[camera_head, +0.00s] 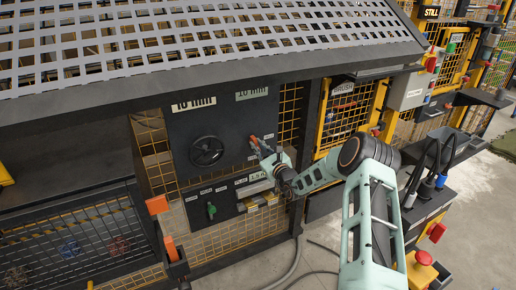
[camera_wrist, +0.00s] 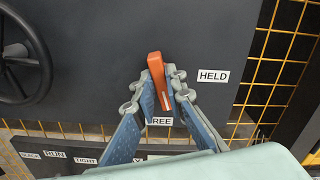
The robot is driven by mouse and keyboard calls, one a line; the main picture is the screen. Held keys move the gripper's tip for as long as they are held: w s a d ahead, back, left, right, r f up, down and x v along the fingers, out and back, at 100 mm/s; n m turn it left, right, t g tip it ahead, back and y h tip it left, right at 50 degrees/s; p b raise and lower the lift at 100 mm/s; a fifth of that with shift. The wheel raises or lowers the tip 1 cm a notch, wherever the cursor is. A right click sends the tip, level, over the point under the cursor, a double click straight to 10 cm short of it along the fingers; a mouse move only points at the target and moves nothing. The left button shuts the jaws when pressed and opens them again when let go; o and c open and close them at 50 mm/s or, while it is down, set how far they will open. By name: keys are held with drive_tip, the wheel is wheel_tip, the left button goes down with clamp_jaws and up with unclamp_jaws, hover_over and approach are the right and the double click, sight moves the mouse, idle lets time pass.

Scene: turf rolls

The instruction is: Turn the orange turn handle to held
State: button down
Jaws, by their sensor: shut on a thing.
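The orange turn handle (camera_wrist: 156,67) is on a dark panel in the wrist view, and it also shows in the head view (camera_head: 254,140). Its long part runs downward with a slight tilt, its lower end just above the FREE label (camera_wrist: 160,121). The HELD label (camera_wrist: 213,76) is to its right. My gripper (camera_wrist: 163,88) has a blue-padded finger on each side of the handle and is shut on it. In the head view my gripper (camera_head: 265,153) reaches the panel from the lower right. The handle's pivot is not clearly visible.
A black handwheel (camera_head: 206,151) is left of the handle on the same panel (camera_head: 184,125). A green handle (camera_head: 211,209) is on a lower panel. Yellow mesh (camera_head: 290,112) borders the panel on the right. A perforated canopy (camera_head: 200,45) overhangs from above.

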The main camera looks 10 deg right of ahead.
drive_tip(key=n+b, duration=0.4)
drive_tip(key=b, duration=0.2)
drive_tip(key=n+b, duration=0.5)
drive_tip(key=b, duration=0.1)
drive_tip(key=f+n+b, duration=0.1)
drive_tip(key=n+b, duration=0.4)
drive_tip(key=shift+a+b, duration=0.25)
drive_tip(key=shift+b, duration=0.15)
drive_tip(key=shift+r+n+b, duration=0.15)
drive_tip(key=shift+n+b, duration=0.2)
drive_tip(key=shift+n, duration=0.05)
drive_tip(key=c, duration=2)
unclamp_jaws()
drive_tip(key=shift+o, duration=0.2)
drive_tip(key=shift+s, duration=0.15)
drive_tip(key=v, duration=1.2)
